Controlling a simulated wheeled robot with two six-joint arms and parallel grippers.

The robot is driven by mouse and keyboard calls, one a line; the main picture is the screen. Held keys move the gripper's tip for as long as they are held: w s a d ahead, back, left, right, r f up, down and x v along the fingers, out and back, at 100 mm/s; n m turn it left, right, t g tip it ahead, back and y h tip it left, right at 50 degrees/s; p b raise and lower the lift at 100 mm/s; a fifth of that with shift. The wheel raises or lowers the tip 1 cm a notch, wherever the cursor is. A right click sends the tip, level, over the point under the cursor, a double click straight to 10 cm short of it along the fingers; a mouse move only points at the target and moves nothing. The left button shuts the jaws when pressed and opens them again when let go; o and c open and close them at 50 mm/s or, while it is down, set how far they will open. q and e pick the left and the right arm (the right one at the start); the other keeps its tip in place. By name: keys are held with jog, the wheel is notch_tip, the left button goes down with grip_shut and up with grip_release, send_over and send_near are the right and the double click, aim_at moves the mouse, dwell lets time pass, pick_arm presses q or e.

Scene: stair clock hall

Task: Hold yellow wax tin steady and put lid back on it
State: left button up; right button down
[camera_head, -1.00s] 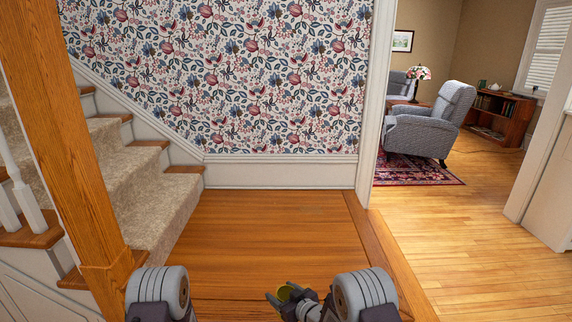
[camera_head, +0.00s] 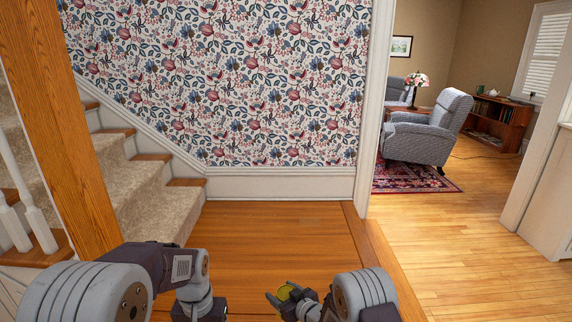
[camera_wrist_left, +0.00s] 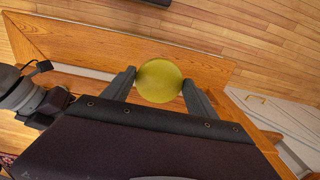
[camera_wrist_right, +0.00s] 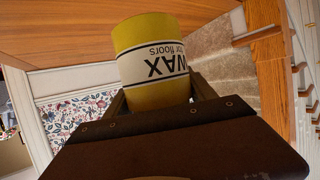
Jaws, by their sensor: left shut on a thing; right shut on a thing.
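The yellow wax tin (camera_wrist_right: 158,65), with a white band marked WAX for floors, is held between the fingers of my right gripper (camera_wrist_right: 157,97). Its lettering is upside down in the right wrist view. In the head view my left gripper and the lid are out of sight below the frame. Lid and tin look apart.
A wooden post (camera_head: 62,130) and carpeted stairs (camera_head: 140,190) stand on the left. A patterned papered wall (camera_head: 225,80) is ahead. The wooden floor (camera_head: 275,240) before it is clear. A doorway on the right opens to a room with a grey armchair (camera_head: 425,135).

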notch_tip(320, 180, up, 24)
jog(key=p, duration=2.1)
jog(key=shift+f, duration=0.1)
jog(key=s+r+n+g+y, duration=0.1)
jog(key=s+r, duration=0.2)
jog(key=r, duration=0.3)
jog(key=s+d+r+n+g+y, duration=0.1)
jog(key=s+r+n+y, duration=0.1)
jog(key=r, duration=0.4)
jog(key=shift+s+d+r+g, duration=0.25)
jog(key=shift+s+g, duration=0.15)
jog(key=shift+s, duration=0.45)
jog(key=shift+w, duration=0.1)
